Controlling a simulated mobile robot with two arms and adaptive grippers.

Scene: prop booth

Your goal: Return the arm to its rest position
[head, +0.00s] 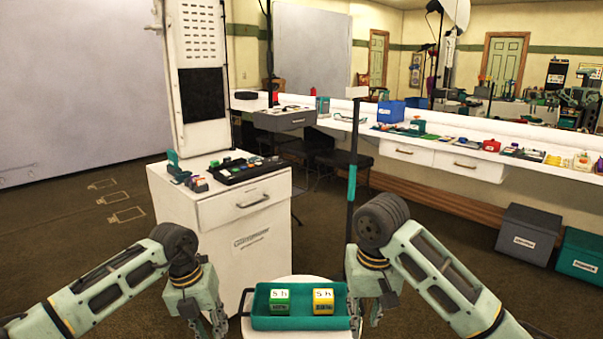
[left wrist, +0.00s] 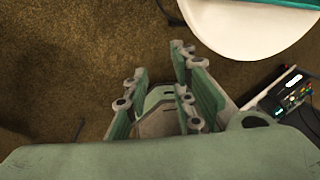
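My left gripper (head: 208,325) hangs at the lower left of the head view, left of the teal tray. In the left wrist view its fingers (left wrist: 158,85) are spread apart with nothing between them, above brown carpet. My right gripper (head: 366,318) points down just right of the tray, and its fingers look apart and empty. The teal tray (head: 300,323) sits on a round white stool (head: 302,280).
A white drawer cabinet (head: 205,225) with small devices on top stands beyond my left arm. A long white counter (head: 440,150) with many small items runs along the right wall. A grey bin (head: 528,233) and a teal bin (head: 580,255) stand under it.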

